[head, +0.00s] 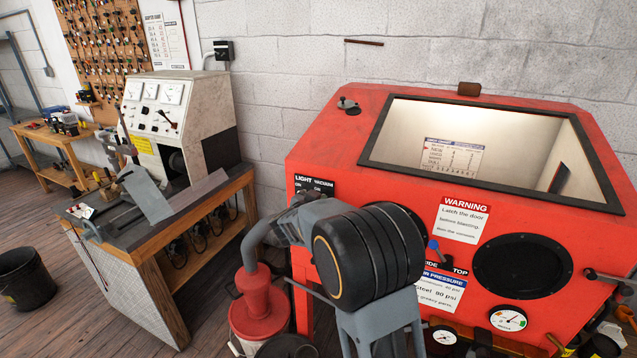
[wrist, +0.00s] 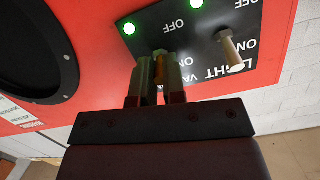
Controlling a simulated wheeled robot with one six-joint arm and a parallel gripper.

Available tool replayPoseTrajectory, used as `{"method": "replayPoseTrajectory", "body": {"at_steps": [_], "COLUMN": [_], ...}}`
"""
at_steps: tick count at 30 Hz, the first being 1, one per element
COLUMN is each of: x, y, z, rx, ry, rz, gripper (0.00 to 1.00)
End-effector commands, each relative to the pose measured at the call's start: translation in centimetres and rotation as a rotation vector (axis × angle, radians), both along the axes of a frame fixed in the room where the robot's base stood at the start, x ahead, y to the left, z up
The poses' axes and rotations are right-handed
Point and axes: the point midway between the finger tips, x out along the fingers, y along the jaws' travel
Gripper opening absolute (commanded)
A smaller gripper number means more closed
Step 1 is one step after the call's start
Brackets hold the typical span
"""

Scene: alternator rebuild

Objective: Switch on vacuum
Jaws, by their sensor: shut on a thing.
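The red blasting cabinet (head: 330,125) stands at the right in the head view. Its black switch panel (head: 316,186), marked LIGHT and VACUUM, is partly hidden behind my arm. In the wrist view the panel (wrist: 195,55) appears upside down. My gripper (wrist: 160,70) is at the vacuum side, its fingers shut on the vacuum switch (wrist: 160,88), which is mostly hidden between them. The light switch (wrist: 231,50) stands clear to the right, its lever leaning to its ON side.
A black glove port (wrist: 38,45) is left of the panel in the wrist view. A red dust collector (head: 258,305) stands below my arm in the head view. A test bench (head: 150,255) stands to the left, with a black bucket (head: 25,280) on the floor.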

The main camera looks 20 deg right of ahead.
Motion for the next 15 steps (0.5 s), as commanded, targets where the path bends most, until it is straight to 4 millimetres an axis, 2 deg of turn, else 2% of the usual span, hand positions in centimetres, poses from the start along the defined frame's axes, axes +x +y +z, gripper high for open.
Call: {"method": "replayPoseTrajectory", "body": {"at_steps": [1,15], "x": [0.0,0.18], "y": [-0.05,-0.22], "z": [1.1,0.83], "rx": [0.025,0.183], "ry": [0.024,0.167], "rz": [-0.001,0.0], "gripper": [0.0,0.0]}}
